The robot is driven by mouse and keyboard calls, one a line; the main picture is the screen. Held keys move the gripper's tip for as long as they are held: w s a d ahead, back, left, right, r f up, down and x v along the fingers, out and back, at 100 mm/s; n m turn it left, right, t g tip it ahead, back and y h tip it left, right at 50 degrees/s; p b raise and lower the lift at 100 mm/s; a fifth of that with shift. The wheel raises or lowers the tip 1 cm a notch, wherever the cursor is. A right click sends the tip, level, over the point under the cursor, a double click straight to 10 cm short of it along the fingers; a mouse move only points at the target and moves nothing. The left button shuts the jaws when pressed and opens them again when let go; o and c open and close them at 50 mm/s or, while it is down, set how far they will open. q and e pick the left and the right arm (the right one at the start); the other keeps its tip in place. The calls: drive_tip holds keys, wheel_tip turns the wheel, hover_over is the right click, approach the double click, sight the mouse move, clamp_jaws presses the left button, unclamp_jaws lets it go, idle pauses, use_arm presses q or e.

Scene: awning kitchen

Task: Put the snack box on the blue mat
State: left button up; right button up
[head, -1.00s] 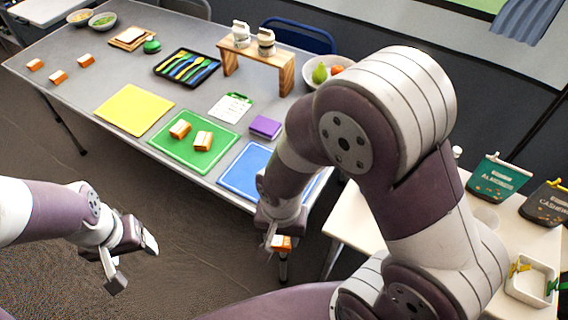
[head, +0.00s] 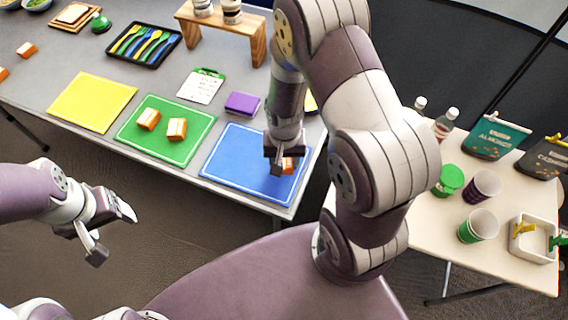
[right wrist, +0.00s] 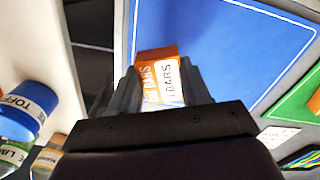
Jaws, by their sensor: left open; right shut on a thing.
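The snack box, orange and white with "BARS" on it (right wrist: 161,78), is between the fingers of my right gripper (right wrist: 159,85), which is shut on it. In the head view the snack box (head: 289,165) shows only in part beside the right gripper (head: 278,162), over the right part of the blue mat (head: 232,165). I cannot tell whether the box touches the mat. The blue mat (right wrist: 225,35) also fills much of the right wrist view. My left gripper (head: 113,236) is open and empty, in front of the table over the floor.
A green mat (head: 155,148) with two similar orange boxes and a yellow mat (head: 92,100) lie left of the blue mat. A purple block (head: 242,104) sits behind it. A side table (head: 450,235) at right holds cups and bottles.

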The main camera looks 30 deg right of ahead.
sight(284, 162)
wheel_tip(284, 162, down, 2)
drive_tip(key=shift+s+f, duration=0.1)
drive_tip(key=shift+s, duration=0.05)
drive_tip(key=shift+f, duration=0.3)
drive_tip(key=shift+w, duration=0.2)
drive_tip(key=shift+s+f, duration=0.1)
drive_tip(key=o, duration=1)
drive_tip(key=shift+o, duration=0.2)
